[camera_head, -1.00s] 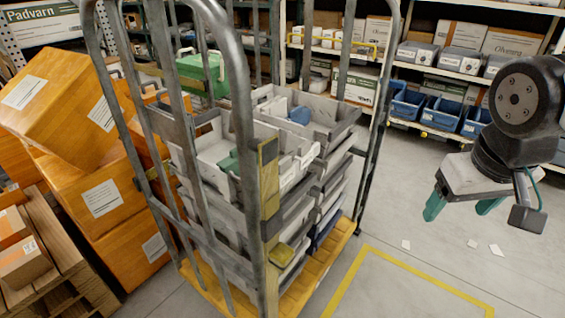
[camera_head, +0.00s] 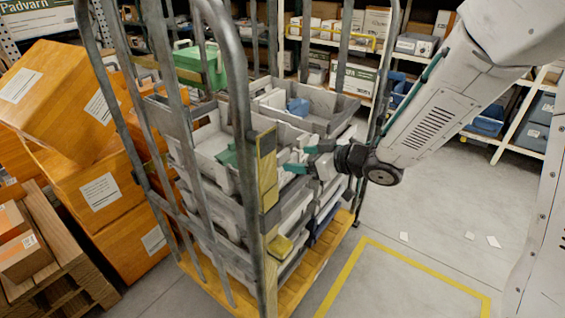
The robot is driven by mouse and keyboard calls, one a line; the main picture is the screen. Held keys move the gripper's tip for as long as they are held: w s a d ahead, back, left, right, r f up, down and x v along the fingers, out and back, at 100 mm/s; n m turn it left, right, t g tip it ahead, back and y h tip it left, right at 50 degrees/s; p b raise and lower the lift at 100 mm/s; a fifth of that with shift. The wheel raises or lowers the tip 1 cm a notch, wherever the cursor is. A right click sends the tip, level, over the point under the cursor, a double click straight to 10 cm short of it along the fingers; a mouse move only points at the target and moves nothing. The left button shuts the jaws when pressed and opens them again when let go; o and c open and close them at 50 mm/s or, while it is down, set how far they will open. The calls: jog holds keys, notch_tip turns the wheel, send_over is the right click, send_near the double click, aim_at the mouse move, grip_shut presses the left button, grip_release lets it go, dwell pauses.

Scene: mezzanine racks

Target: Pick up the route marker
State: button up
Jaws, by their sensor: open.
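I cannot tell for sure which thing is the route marker. Candidates are in the tote stack on the roll cage: a blue piece (camera_head: 298,107) in the rear grey tote, a dark green piece (camera_head: 229,157) in the front grey tote (camera_head: 205,165), and a small yellow piece (camera_head: 280,246) lower down by the front post. My gripper (camera_head: 301,158) is at the right side of the cage, at the upper totes' edge. Its teal fingers are apart, with nothing seen held between them. The front post partly hides the totes.
The roll cage's grey tube frame (camera_head: 245,130) stands left of my gripper, with a yellow base (camera_head: 315,262). Orange cartons (camera_head: 105,190) stack at the left, beside a pallet (camera_head: 55,250). Shelves (camera_head: 520,130) line the back. Floor at the lower right is clear apart from paper scraps.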

aim_at(285, 158)
jog(key=x, duration=0.7)
jog(key=shift+s, duration=0.15)
jog(key=c, duration=0.7)
